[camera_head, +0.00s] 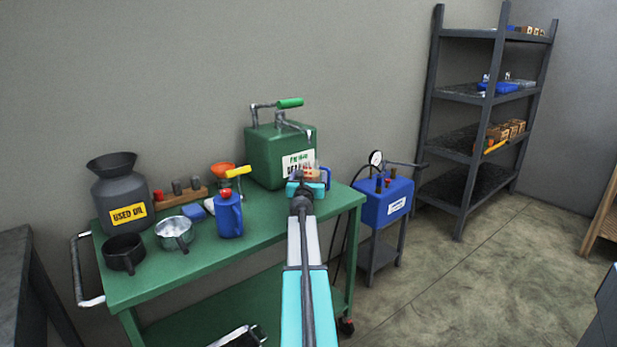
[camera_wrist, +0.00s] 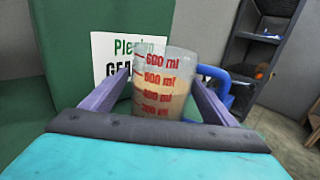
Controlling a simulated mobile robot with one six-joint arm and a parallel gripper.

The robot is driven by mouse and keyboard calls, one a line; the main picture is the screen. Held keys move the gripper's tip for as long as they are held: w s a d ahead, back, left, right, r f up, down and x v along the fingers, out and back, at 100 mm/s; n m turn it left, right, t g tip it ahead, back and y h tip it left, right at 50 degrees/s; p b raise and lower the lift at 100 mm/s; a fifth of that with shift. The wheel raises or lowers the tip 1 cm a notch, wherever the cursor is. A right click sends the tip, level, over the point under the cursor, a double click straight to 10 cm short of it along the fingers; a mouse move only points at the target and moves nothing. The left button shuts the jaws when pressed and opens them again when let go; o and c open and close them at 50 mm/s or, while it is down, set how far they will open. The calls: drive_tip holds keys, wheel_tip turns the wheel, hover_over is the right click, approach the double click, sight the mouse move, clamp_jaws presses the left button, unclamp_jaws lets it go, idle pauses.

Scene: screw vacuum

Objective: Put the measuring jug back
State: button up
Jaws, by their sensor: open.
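The measuring jug (camera_wrist: 165,85) is clear with red millilitre markings and beige-brown contents. In the wrist view it stands between the two fingers of my gripper (camera_wrist: 160,78), which is open around it. Its lower part is hidden behind the gripper body. In the head view the jug (camera_head: 313,174) shows only in part behind my gripper (camera_head: 303,184), at the right end of the green cart (camera_head: 270,212). The green gear oil box (camera_head: 270,158) stands just behind it. I cannot tell whether the fingers touch the jug.
A used oil can (camera_head: 120,195), a black pot (camera_head: 124,252), a metal pan (camera_head: 174,233) and a blue oil can (camera_head: 229,215) stand on the cart. A blue pump unit (camera_head: 384,202) is to the right. Dark shelving (camera_head: 470,155) stands at the back right, with open floor before it.

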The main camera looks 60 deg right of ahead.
drive_tip(key=shift+v, duration=6.95)
drive_tip(key=shift+w, duration=0.15)
drive_tip(key=shift+c, duration=1.3)
